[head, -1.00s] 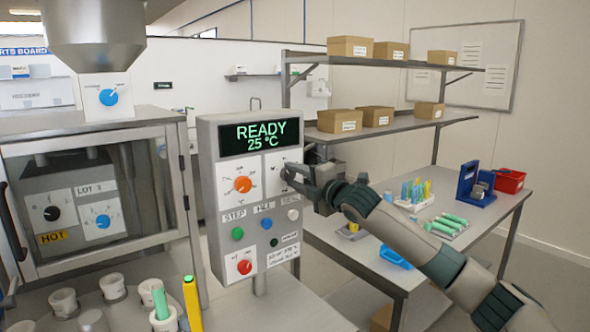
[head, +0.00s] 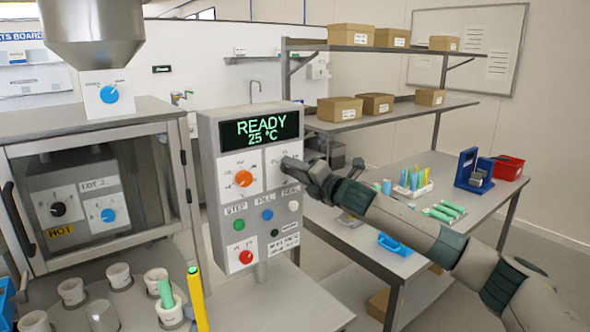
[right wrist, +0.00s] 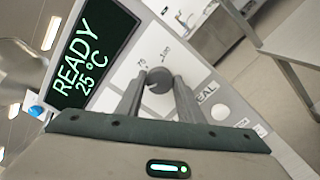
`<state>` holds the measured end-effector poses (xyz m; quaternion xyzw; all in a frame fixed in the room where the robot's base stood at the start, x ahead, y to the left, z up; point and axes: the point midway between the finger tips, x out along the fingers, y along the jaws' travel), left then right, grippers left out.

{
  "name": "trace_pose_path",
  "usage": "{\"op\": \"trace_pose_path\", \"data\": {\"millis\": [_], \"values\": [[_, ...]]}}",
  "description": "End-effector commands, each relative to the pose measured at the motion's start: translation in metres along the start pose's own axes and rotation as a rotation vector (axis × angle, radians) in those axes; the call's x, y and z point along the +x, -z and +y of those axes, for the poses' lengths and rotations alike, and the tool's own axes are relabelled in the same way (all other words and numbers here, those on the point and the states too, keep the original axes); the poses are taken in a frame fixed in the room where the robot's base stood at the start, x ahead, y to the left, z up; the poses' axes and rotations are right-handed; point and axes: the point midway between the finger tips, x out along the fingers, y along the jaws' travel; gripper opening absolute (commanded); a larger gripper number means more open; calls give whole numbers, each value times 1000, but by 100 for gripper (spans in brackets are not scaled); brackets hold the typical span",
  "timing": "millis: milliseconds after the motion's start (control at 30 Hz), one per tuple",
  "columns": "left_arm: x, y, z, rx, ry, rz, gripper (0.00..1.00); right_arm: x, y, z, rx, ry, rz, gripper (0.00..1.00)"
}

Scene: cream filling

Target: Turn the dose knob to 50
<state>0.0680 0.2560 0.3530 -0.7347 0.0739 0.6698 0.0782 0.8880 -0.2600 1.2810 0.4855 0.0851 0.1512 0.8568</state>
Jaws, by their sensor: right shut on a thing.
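The grey control box (head: 209,190) stands in the middle of the head view, with its display (head: 260,130) reading READY 25 °C. My right gripper (head: 291,168) reaches its upper right dial from the right and covers most of it. In the right wrist view, a dark grey round knob (right wrist: 158,80) sits between the two fingers, which are shut on it. Scale marks 75 and 100 show beside the knob. Its pointer and dial name cannot be made out. My left gripper is not in view.
An orange knob (head: 243,178) sits left of the held knob; a red knob (head: 246,257) and several coloured buttons are below. A glass-fronted cabinet (head: 100,125) stands at left, with white cups in front. A metal table (head: 350,275) stands behind my right arm.

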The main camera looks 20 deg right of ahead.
Motion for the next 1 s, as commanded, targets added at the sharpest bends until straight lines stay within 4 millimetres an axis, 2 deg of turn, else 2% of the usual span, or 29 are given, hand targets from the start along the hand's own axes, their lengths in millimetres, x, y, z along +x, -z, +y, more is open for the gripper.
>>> {"op": "trace_pose_path", "data": {"millis": [67, 100, 167, 200, 667, 867, 1000], "values": [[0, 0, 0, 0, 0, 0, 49, 0, 4, -4, 0, 6, 5, 12], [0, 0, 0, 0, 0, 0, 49, 0, 4, -4, 0, 6, 5, 36], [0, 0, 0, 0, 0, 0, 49, 0, 4, -4, 0, 5, 4, 51], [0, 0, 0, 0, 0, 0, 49, 0, 3, -3, 0, 5, 4, 52], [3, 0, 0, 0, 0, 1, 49, -6, 0, -2, 1, 2, 0, 52], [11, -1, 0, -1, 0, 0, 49, -24, 1, -4, 0, 2, 0, 52], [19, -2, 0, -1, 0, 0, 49, -45, 2, -4, 0, 1, 1, 52]]}}
